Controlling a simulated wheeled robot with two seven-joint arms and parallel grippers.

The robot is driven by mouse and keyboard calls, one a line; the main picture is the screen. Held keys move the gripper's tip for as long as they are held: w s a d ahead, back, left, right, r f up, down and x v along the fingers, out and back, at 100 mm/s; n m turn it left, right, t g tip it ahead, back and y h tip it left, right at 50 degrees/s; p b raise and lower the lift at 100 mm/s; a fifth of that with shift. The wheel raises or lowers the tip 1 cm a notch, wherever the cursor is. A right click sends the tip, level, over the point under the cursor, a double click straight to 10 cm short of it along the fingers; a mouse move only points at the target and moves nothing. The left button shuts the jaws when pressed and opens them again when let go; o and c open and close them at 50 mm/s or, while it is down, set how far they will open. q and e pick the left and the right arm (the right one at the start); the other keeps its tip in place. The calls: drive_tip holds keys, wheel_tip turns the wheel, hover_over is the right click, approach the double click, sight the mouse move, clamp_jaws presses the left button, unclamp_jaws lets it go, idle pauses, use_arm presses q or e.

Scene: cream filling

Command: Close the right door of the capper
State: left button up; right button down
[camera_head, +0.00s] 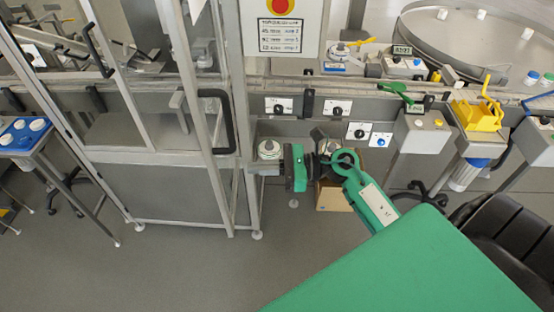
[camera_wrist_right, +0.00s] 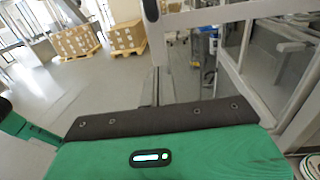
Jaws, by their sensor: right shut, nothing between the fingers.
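The capper is the metal-framed cabinet at the left of the head view. Its right door (camera_head: 207,85) is a grey frame with a black handle (camera_head: 220,120). The door's lower edge looks a little out from the corner post, but I cannot tell the exact gap. My right gripper (camera_head: 268,170) is shut and empty, pointing left beside the post, right of and below the handle. I cannot tell whether it touches the frame. In the right wrist view, the green gripper body fills the bottom, with grey framing (camera_wrist_right: 222,14) beyond. My left gripper is not in view.
The left door's black handle (camera_head: 97,50) shows at upper left. A blue-topped stand (camera_head: 22,135) stands at far left. Control boxes and a conveyor line the right side. The floor (camera_head: 160,265) in front is clear.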

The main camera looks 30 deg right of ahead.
sight(217, 168)
drive_tip(key=p+x, duration=0.2)
drive_tip(key=x, duration=0.3)
drive_tip(key=shift+w+a+r+p, duration=0.15)
drive_tip(key=shift+w+a+p, duration=0.05)
drive_tip(key=shift+a+p, duration=0.15)
drive_tip(key=shift+w+a, duration=0.2)
drive_tip(key=shift+a, duration=0.2)
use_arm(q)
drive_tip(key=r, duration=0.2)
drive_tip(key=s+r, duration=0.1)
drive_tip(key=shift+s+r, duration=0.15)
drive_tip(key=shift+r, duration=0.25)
use_arm(e)
drive_tip(key=shift+f, duration=0.2)
